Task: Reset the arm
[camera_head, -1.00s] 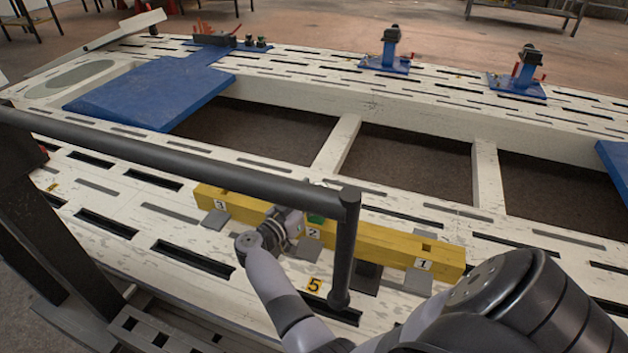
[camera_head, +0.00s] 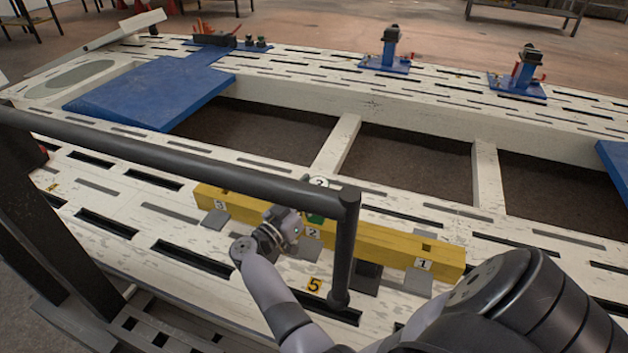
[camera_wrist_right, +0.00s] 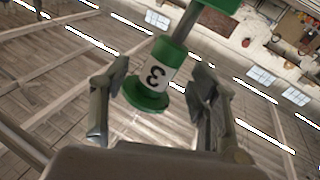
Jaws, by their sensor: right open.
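My right arm comes in from the lower right, with its gripper (camera_head: 302,222) low over the front of the bench frame, partly hidden by a dark post. In the right wrist view my right gripper (camera_wrist_right: 160,78) is open. My left gripper is not in view.
A yellow beam (camera_head: 380,243) with numbered labels lies on the white slotted frame (camera_head: 150,215) by the gripper. A dark bar (camera_head: 200,163) crosses in front. A blue plate (camera_head: 150,90) and blue fixtures (camera_head: 388,62) stand farther back.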

